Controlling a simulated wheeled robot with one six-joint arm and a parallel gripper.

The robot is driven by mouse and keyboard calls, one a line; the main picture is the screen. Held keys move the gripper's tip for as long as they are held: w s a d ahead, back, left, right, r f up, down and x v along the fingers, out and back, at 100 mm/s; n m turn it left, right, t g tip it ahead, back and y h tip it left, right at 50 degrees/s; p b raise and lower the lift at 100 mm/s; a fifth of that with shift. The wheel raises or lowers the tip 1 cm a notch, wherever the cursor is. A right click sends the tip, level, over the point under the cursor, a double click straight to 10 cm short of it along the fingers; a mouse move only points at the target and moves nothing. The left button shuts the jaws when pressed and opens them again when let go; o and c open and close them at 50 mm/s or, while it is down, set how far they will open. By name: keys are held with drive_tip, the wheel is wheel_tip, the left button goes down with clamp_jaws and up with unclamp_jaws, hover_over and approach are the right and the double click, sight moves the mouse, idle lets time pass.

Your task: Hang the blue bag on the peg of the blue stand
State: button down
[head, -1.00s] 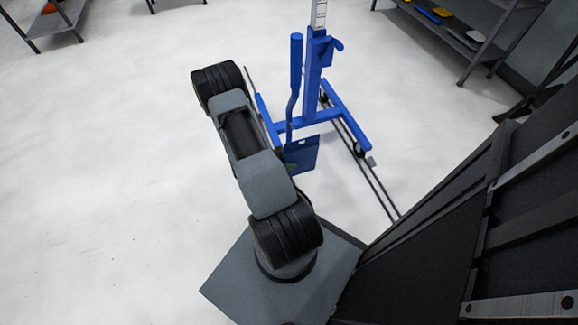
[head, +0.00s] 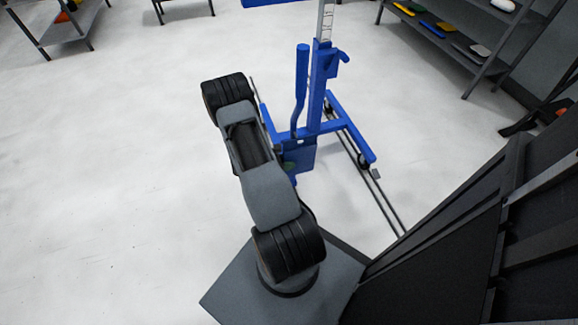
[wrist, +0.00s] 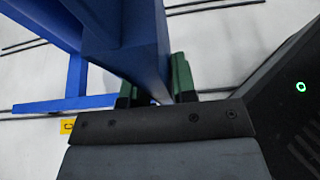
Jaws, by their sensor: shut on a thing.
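The blue stand's upright (head: 319,90) rises from a blue legged base, with a short hooked peg (head: 344,58) on its right side. A blue handle bar (head: 301,75) stands to the left of the upright. The blue bag (head: 302,157), a flat panel, hangs low by the base, partly behind my arm. In the wrist view, my gripper (wrist: 155,92) has green fingers closed on both sides of a blue piece (wrist: 150,60), which looks like the bag. The bag is well below the peg and apart from it. My fingertips are mostly hidden in the head view.
A shelf rack (head: 455,45) with coloured items stands at the back right. Another low shelf (head: 72,30) is at the back left. The pale floor (head: 110,170) to the left is clear. The stand's base legs (head: 350,130) spread out close to the bag.

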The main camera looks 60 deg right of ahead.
drive_tip(key=shift+w+d+b, duration=0.35)
drive_tip(key=shift+w+d, duration=0.35)
drive_tip(key=shift+w, duration=0.25)
drive_tip(key=shift+w, duration=0.1)
idle(0.8)
drive_tip(key=shift+f+b, duration=0.65)
drive_tip(key=shift+f, duration=0.1)
idle(0.4)
drive_tip(key=c, duration=0.8)
unclamp_jaws()
drive_tip(key=shift+c, duration=0.2)
drive_tip(key=shift+a, duration=0.1)
drive_tip(key=p+v, duration=0.3)
drive_tip(key=v, duration=1.1)
drive_tip(key=shift+p, duration=0.4)
